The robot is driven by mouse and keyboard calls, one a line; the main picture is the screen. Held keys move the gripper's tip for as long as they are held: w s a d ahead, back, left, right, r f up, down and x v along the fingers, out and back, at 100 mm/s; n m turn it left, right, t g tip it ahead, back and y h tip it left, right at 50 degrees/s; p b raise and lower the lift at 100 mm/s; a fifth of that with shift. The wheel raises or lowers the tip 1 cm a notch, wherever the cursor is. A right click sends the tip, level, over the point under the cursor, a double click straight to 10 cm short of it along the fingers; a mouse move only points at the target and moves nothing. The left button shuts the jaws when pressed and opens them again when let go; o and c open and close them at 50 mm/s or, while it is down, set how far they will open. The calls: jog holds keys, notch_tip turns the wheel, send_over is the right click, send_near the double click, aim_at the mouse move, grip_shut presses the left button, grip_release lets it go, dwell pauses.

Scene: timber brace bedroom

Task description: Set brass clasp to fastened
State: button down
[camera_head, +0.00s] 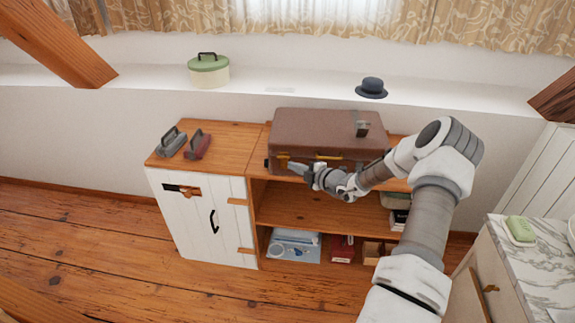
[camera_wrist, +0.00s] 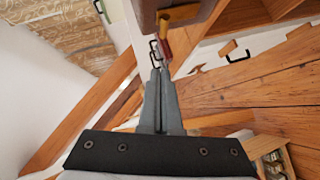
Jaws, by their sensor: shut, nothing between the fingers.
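A brown suitcase (camera_head: 325,128) lies shut on top of the wooden shelf unit. A small brass clasp (camera_head: 283,161) shows on its front face near the left end. In the wrist view a yellow brass piece (camera_wrist: 180,14) hangs at the edge of the brown case (camera_wrist: 213,8). My gripper (camera_head: 293,167) is in front of the suitcase's lower left front, close to the clasp, pointing left. In the wrist view my gripper (camera_wrist: 160,72) is shut and empty, its tips below the brass piece with a visible gap. My arm hides part of the suitcase's front right. Whether the clasp is fastened is unclear.
A grey object (camera_head: 171,143) and a dark red one (camera_head: 198,145) stand on the cabinet left of the suitcase. A green-lidded pot (camera_head: 209,70) and a dark hat (camera_head: 371,87) sit on the ledge behind. The marble counter (camera_head: 545,260) is at right.

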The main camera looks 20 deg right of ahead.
jog(key=v, duration=0.6)
jog(key=shift+w+d+r, duration=0.15)
jog(key=shift+r, duration=0.25)
